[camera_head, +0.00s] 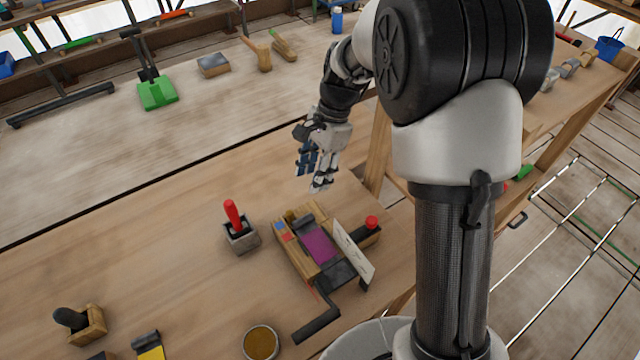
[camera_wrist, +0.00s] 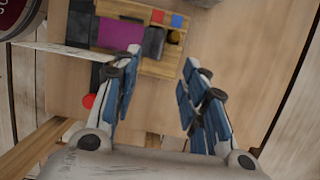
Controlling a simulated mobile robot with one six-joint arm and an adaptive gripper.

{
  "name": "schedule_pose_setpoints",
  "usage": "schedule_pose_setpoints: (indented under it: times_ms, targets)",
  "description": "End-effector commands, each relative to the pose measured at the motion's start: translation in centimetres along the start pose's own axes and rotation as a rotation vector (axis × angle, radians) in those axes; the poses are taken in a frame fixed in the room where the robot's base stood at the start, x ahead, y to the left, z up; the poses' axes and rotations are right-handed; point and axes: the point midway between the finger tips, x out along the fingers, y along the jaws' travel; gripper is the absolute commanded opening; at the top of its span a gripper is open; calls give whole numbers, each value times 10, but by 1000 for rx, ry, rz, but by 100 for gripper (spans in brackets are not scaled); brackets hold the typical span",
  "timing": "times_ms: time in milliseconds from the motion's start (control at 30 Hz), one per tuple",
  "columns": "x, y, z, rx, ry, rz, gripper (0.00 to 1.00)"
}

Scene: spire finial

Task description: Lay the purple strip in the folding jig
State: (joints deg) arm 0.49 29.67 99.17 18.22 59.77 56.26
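The purple strip (camera_head: 320,244) lies flat in the wooden folding jig (camera_head: 290,252), between dark metal plates. It also shows in the wrist view (camera_wrist: 118,34), at the upper left. The jig has a dark crank arm at its front and a red-knobbed lever (camera_head: 372,222) on its right. My gripper (camera_head: 312,178) is above the bench, behind the jig, with its fingers pointing down. In the wrist view its blue-padded fingers (camera_wrist: 162,60) are spread apart with nothing between them. A white marked card (camera_head: 353,250) stands at the jig's right side and hides part of it.
A red-handled tool in a grey block (camera_head: 241,237) stands left of the jig. A round tin (camera_head: 261,343), a yellow-and-black piece (camera_head: 150,350) and a wooden block with a dark knob (camera_head: 84,323) are nearer the front. The bench's left middle is clear.

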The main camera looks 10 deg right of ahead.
Motion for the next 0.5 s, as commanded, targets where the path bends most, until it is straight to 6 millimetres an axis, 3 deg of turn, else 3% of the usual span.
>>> schedule_pose_setpoints:
  times_ms: [167, 267, 367, 500]
  targets:
    - [-7, 3, 2, -16, 6, -5, 40]
    - [-26, 13, 9, -84, 34, -26, 40]
    - [-57, 36, 21, -212, 88, -58, 40]
    - [-97, 83, 41, -438, 192, -94, 40]
